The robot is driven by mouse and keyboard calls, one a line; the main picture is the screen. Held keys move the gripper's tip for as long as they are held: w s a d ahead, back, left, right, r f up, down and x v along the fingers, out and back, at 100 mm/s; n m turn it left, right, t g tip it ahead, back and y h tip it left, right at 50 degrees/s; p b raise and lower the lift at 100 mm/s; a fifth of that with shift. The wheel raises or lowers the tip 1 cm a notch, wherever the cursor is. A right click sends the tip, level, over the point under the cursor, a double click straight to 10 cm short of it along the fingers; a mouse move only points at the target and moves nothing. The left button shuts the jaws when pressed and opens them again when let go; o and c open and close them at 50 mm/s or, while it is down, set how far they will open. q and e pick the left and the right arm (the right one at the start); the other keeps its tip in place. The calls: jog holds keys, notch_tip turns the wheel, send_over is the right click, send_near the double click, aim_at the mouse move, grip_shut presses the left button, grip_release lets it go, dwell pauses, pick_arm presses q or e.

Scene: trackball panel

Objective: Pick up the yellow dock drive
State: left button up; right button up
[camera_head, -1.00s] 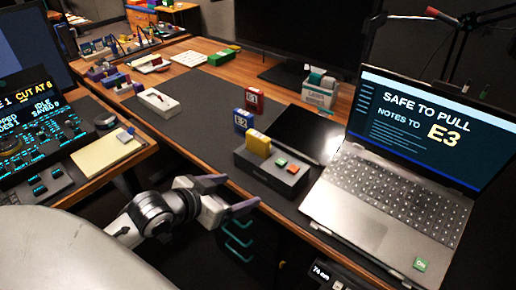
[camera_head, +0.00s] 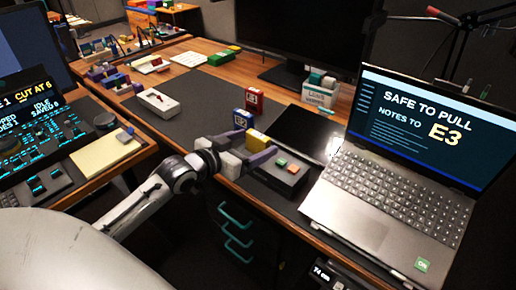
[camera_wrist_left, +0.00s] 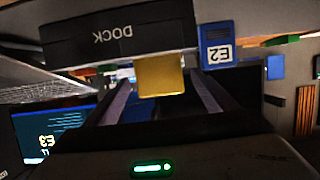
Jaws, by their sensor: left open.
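The yellow dock drive (camera_head: 257,140) stands upright in the dark dock (camera_head: 285,176) near the desk's front edge. My left gripper (camera_head: 260,146) is open at the drive, and its near finger partly covers the drive and dock. In the left wrist view, the yellow drive (camera_wrist_left: 162,76) shows between the two open fingers (camera_wrist_left: 160,86), with a gap on each side. The dock (camera_wrist_left: 120,36), lettered DOCK, appears upside down there. My right gripper is not in view.
A blue E2 drive (camera_head: 242,119) and a red drive (camera_head: 254,99) stand just behind the yellow one. The laptop (camera_head: 385,200) is close on the right, with a black tablet-like slab (camera_head: 303,131) behind the dock.

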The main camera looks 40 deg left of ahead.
pick_arm(q)
jog(key=shift+x, duration=1.2)
jog(key=c, duration=1.3)
